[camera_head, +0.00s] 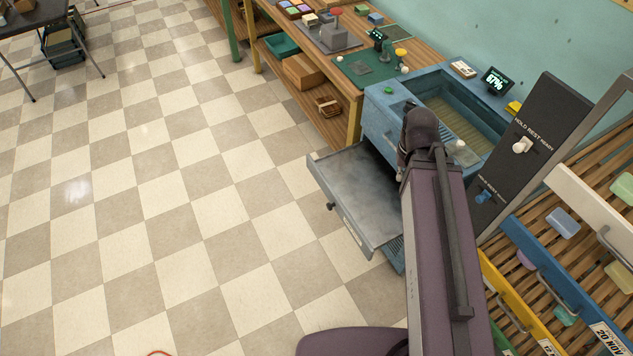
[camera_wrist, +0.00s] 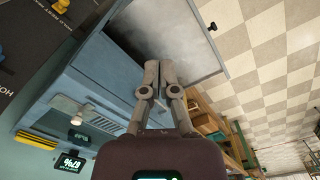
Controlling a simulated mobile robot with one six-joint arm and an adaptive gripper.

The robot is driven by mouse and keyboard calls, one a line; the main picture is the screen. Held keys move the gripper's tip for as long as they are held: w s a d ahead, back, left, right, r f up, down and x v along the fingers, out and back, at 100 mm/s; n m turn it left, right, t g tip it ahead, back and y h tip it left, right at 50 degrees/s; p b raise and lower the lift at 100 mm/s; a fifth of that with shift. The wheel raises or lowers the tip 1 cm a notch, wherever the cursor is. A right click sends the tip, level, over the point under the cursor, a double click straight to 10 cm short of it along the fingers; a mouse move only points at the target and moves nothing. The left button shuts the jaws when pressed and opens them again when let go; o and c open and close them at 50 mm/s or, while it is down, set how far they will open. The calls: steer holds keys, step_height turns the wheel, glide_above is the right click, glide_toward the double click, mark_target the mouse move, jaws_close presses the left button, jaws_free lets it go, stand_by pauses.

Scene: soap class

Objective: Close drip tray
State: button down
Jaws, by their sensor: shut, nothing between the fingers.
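The drip tray (camera_head: 358,195) is a grey metal drawer that stands pulled out of the front of the blue machine (camera_head: 378,112). A dark knob sits at its left corner and a pale label on its front panel. In the wrist view the drip tray (camera_wrist: 185,38) lies beyond the fingertips, at the top. My gripper (camera_wrist: 160,68) is shut and empty, its fingertips over the tray's inner end near the machine's blue front (camera_wrist: 95,75). I cannot tell whether they touch the tray. In the head view my arm hides the gripper and part of the tray.
A wooden workbench (camera_head: 335,75) with tools and shelves stands left of the machine. On the right are a black panel (camera_head: 530,140) with levers and slatted racks holding soaps (camera_head: 563,222). The checkered floor (camera_head: 150,200) in front of the tray is clear.

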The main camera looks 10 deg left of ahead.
steer(key=shift+d, duration=0.15)
steer(key=w+a+f+n+t+h+b, duration=0.1)
steer(key=w+a+f+n+h+b, duration=0.3)
steer(key=f+b, duration=0.5)
steer(key=w+a+f+n+t+h+b, duration=0.1)
steer(key=w+a+f+n+h+b, duration=0.1)
steer(key=w+a+f+n+b, duration=0.65)
steer(key=s+d+f+n+h+b, duration=0.1)
steer(key=f+h+b, duration=0.2)
steer(key=f+b, duration=0.7)
steer(key=w+a+f+n+t+h+b, duration=0.1)
steer(key=a+f+n+t+h+b, duration=0.2)
steer(key=a+b, duration=0.9)
steer(key=w+a+f+n+t+h+b, duration=0.1)
steer(key=a+f+n+t+h+b, duration=0.2)
steer(key=a+b, duration=0.9)
steer(key=shift+w+a+f+n+t+b, duration=0.3)
steer(key=shift+f+n+t+b, duration=0.6)
steer(key=shift+f+n+b, duration=1.35)
steer(key=shift+r+n, duration=0.4)
steer(key=shift+r, duration=0.1)
